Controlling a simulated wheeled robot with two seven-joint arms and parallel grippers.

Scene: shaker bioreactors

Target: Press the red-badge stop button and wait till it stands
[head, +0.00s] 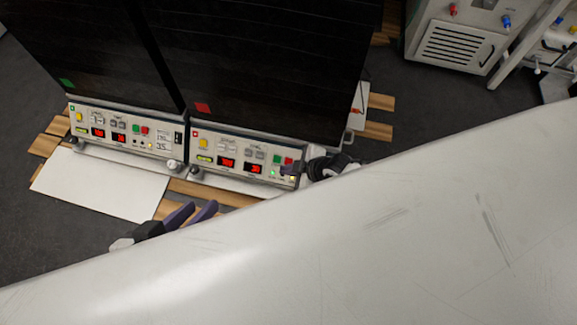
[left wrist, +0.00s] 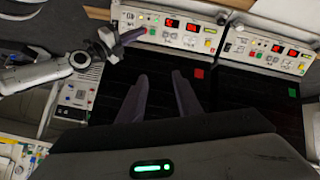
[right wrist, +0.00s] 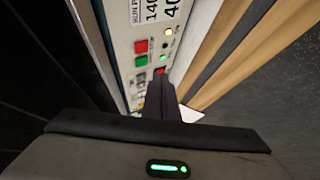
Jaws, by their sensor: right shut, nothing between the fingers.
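The red-badge shaker has a black lid with a red badge (head: 203,108) and a pale control panel (head: 235,158) at its front. A green button (right wrist: 141,61) and a red button (right wrist: 141,46) sit side by side near the panel's right end. My right gripper (head: 291,169) is shut and empty, with its fingertips right by that end. In the right wrist view its tips (right wrist: 160,84) are close to the panel beside the buttons; I cannot tell whether they touch. My left gripper (head: 203,210) is open and empty, in front of the panels.
A second shaker with a green badge (head: 67,84) and its own panel (head: 125,132) stands directly left. White plates and wooden slats (head: 205,190) lie below. A large pale surface (head: 330,250) fills the lower right. A grey vented machine (head: 455,45) stands at upper right.

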